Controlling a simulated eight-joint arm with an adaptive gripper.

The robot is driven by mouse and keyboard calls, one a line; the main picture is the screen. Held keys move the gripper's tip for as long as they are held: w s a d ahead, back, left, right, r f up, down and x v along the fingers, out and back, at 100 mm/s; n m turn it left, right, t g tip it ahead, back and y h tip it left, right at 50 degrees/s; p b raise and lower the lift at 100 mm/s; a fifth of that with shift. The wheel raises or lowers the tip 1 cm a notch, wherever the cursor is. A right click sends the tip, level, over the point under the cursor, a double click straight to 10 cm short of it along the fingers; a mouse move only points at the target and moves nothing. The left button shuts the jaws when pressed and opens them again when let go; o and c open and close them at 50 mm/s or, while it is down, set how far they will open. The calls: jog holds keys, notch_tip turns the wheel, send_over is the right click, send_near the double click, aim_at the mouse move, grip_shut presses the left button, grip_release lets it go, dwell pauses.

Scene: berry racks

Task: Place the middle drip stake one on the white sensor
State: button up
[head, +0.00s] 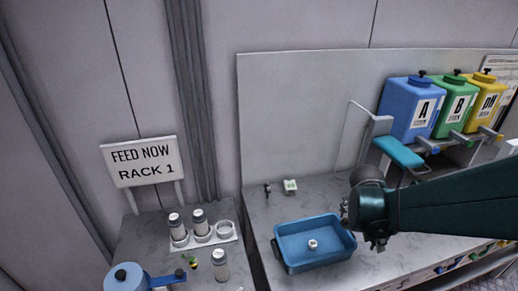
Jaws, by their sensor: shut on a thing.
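My gripper (376,242) is at the end of my dark teal arm, which reaches in from the right. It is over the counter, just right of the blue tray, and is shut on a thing. The hand hides what it holds, so I cannot make out its shape. A small white block with a green mark (290,186), perhaps the white sensor, sits on the counter behind the tray. A small dark upright piece (267,188), which may be a drip stake, stands just left of it. I cannot tell which stake is the middle one.
The blue tray (281,257) holds a small white piece (312,245). Blue (401,105), green (449,108) and yellow (486,108) tanks stand at the back right. At left are a "RACK 1" sign (141,162), white-capped bottles (179,230) and a blue pot (125,279).

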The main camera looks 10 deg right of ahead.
aim_at(294, 182)
jog(key=w+r+n+p, duration=0.1)
jog(key=w+r+p, duration=0.1)
jog(key=w, duration=1)
jog(key=shift+w+a+r+n+t, duration=0.25)
jog(key=shift+w+r+n+t, duration=0.15)
jog(key=shift+r, duration=0.05)
jog(key=shift+n, duration=0.7)
jog(key=w, duration=0.3)
jog(key=w+a+p, duration=0.1)
jog(key=w, duration=0.3)
jog(key=w+a+r, duration=0.1)
jog(key=w, duration=0.2)
jog(key=shift+w+r+p, duration=0.1)
jog(key=shift+w+p, duration=0.25)
jog(key=shift+p, duration=0.05)
jog(key=w+a+n+p, duration=0.1)
jog(key=w+a, duration=0.2)
jog(key=w, duration=0.4)
jog(key=w+a+n+t+p, duration=0.1)
jog(key=w+a, duration=0.2)
jog(key=w, duration=0.4)
jog(key=w+a+n+p, duration=0.1)
jog(key=w+a, duration=0.2)
jog(key=w, duration=0.5)
jog(key=shift+a+f+t, duration=0.2)
jog(key=shift+a+t, duration=0.1)
jog(key=shift+a, duration=0.05)
